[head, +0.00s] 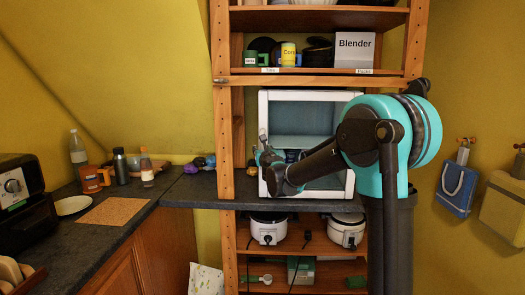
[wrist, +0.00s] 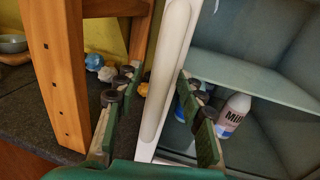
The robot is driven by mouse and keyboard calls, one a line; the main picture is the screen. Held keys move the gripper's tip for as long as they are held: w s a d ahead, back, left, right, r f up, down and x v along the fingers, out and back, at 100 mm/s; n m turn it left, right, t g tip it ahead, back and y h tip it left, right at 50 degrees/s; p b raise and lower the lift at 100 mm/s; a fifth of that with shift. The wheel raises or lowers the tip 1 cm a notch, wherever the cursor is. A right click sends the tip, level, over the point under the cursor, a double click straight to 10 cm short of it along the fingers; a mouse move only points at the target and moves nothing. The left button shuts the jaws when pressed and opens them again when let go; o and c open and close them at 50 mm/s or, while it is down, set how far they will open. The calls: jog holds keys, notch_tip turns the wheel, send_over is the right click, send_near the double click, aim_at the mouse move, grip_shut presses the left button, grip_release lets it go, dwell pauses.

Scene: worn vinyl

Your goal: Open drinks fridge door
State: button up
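The drinks fridge (head: 310,95) is a white-framed box with a glass front, standing on the dark counter inside the wooden shelf unit. Its door looks shut. In the wrist view the long white door handle (wrist: 171,60) runs up the left side of the door frame (wrist: 196,50). My gripper (wrist: 157,80) is open, with one green finger left of the handle and one right of it. The handle lies between the fingers, with gaps visible on both sides. In the head view my gripper (head: 266,160) is at the fridge's left edge, and my arm hides part of the door.
A wooden post (wrist: 52,70) stands close left of my gripper. A milk bottle (wrist: 233,115) is behind the glass. Small colourful items (head: 200,164) lie on the counter left of the post. Two white cookers (head: 268,228) sit on the shelf below.

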grip_shut()
dwell(0.3)
